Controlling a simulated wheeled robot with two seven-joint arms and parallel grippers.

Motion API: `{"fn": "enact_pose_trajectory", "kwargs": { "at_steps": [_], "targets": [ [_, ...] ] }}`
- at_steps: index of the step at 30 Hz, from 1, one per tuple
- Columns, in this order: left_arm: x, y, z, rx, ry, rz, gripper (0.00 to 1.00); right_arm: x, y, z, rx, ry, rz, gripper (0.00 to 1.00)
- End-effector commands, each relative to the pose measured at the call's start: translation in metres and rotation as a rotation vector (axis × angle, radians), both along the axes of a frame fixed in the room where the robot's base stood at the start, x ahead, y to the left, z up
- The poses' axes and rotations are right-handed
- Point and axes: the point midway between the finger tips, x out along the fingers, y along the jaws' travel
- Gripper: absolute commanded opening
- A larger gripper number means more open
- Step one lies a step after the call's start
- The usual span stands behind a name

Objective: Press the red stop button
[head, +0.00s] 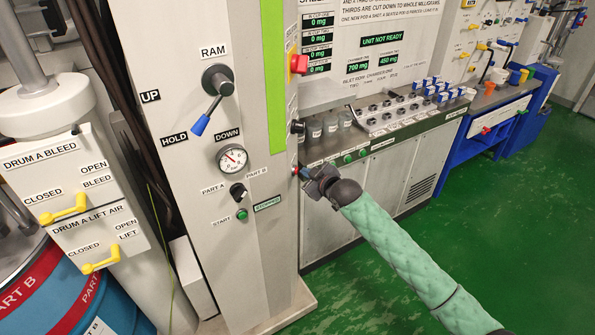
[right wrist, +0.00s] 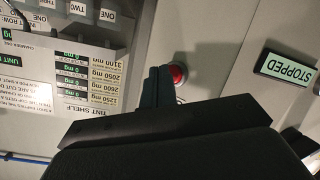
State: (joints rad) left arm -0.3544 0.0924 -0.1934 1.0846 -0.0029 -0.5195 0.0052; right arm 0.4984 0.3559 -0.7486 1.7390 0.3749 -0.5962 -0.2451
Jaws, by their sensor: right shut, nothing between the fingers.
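The red stop button (right wrist: 179,74) shows in the right wrist view as a round red cap in a pale ring on a grey panel. My right gripper (right wrist: 158,72) is shut and empty, with its dark fingertips right beside the button and overlapping its left edge. I cannot tell whether they touch it. In the head view my right gripper (head: 304,172) is at the right side face of the grey column (head: 262,130), and it mostly hides the button there. A lit sign reading STOPPED (right wrist: 286,67) is near the button. My left gripper is not in view.
The column front carries a blue-handled RAM lever (head: 207,112), a gauge (head: 232,158) and a green START button (head: 242,214). A red knob (head: 299,63) juts from the column's side above my gripper. A metal bench (head: 400,130) with jars stands behind. Green floor at right is open.

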Motion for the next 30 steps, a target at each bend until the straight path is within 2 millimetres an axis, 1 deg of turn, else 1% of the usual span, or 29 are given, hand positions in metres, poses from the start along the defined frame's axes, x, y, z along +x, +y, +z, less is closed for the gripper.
{"fn": "enact_pose_trajectory", "kwargs": {
  "at_steps": [5,17,23,30],
  "targets": [
    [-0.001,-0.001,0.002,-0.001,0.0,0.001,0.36,-0.001,-0.007,0.0,0.0,0.0,0.0,0.0],
    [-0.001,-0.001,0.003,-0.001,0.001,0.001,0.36,-0.001,-0.01,0.0,-0.001,0.001,0.0,0.0],
    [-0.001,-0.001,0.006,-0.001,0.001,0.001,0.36,-0.003,-0.022,0.0,-0.001,0.001,-0.001,0.0],
    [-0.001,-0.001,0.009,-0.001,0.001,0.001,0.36,-0.006,-0.042,0.0,-0.001,0.001,-0.001,0.0]
  ]
}}
